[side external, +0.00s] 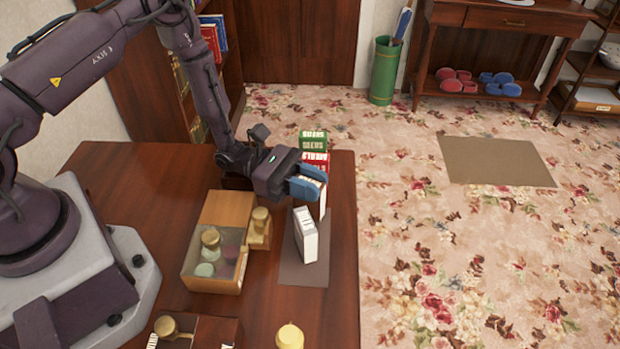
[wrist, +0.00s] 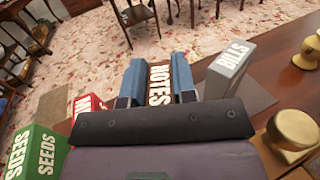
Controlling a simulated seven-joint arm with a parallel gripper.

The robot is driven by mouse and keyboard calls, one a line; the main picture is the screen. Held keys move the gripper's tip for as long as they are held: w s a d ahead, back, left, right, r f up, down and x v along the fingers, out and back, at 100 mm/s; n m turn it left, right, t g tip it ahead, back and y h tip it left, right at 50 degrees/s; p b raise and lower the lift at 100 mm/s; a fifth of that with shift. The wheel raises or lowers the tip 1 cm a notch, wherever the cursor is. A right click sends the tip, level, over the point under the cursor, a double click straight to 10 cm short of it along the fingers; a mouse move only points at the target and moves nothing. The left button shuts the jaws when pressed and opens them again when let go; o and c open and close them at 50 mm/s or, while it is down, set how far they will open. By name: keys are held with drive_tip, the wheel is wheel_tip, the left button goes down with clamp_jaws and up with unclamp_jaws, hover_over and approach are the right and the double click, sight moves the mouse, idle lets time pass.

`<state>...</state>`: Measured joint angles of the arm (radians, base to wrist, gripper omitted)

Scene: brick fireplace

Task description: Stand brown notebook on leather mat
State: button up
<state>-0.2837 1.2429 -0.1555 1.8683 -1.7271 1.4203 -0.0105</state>
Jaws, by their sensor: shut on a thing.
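My gripper (side external: 309,181) has blue fingers shut on the brown notebook (wrist: 158,84), whose spine reads NOTES. The notebook stands upright between the fingers in the wrist view; in the side external view only its pale lower part (side external: 323,205) shows below them. The leather mat (side external: 296,274) is a flat grey-brown sheet on the desk near its right edge. My gripper is over the area just behind the mat's far end. Whether the notebook touches the mat or the desk cannot be told.
A grey book marked BILLS (side external: 305,236) stands upright on the mat. A red book (side external: 315,160) and a green SEEDS book (side external: 313,141) stand behind my gripper. A wooden box (side external: 213,284) with jars lies left of the mat. A brass knob (side external: 289,337) is at the front.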

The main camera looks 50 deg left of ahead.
drive_tip(key=shift+f, duration=0.15)
drive_tip(key=shift+f, duration=0.1)
drive_tip(key=o, duration=0.9)
drive_tip(key=shift+o, duration=0.2)
